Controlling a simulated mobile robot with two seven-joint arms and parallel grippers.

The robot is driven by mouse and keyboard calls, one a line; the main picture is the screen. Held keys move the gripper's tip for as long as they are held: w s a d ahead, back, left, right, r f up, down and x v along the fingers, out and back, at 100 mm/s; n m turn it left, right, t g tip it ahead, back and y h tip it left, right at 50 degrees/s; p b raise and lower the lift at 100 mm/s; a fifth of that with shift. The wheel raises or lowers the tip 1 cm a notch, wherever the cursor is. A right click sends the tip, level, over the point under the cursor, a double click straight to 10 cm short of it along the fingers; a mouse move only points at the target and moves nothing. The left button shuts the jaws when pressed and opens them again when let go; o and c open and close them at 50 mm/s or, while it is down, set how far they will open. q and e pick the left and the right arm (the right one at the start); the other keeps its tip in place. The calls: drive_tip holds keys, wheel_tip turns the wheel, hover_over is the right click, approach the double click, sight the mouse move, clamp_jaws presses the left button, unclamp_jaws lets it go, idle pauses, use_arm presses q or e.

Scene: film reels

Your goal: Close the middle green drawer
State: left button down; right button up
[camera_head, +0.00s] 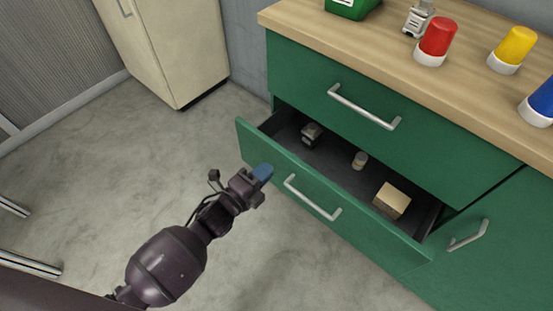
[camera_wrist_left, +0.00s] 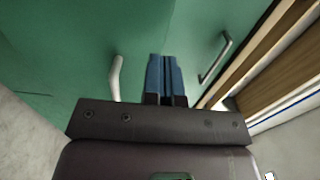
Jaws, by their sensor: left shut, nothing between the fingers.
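The middle green drawer (camera_head: 330,200) stands pulled out of the green cabinet, with a silver bar handle (camera_head: 312,198) on its front. Inside it are a small dark metal item (camera_head: 311,134), a small pale cylinder (camera_head: 360,159) and a tan box (camera_head: 391,201). My left gripper (camera_head: 262,172) is at the drawer front, left of the handle; its blue fingertips are shut and empty. I cannot tell whether they touch the front. In the left wrist view the shut fingers (camera_wrist_left: 166,78) show against green panels, with a handle (camera_wrist_left: 116,78) to their left. My right gripper is not in view.
The closed upper drawer (camera_head: 350,95) is above. The wooden worktop (camera_head: 320,22) holds a green item (camera_head: 352,8), a red-topped jar (camera_head: 436,42), a yellow-topped jar (camera_head: 513,50) and a blue-topped jar (camera_head: 541,104). A cream cabinet (camera_head: 165,50) stands back left. The grey floor between is clear.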

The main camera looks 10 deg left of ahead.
sight(282, 155)
use_arm(q)
drive_tip(key=x, duration=0.3)
drive_tip(key=shift+w+d+f+b, duration=0.15)
drive_tip(key=shift+b, duration=0.15)
drive_tip(key=shift+w+d, duration=0.25)
drive_tip(key=shift+w, duration=0.25)
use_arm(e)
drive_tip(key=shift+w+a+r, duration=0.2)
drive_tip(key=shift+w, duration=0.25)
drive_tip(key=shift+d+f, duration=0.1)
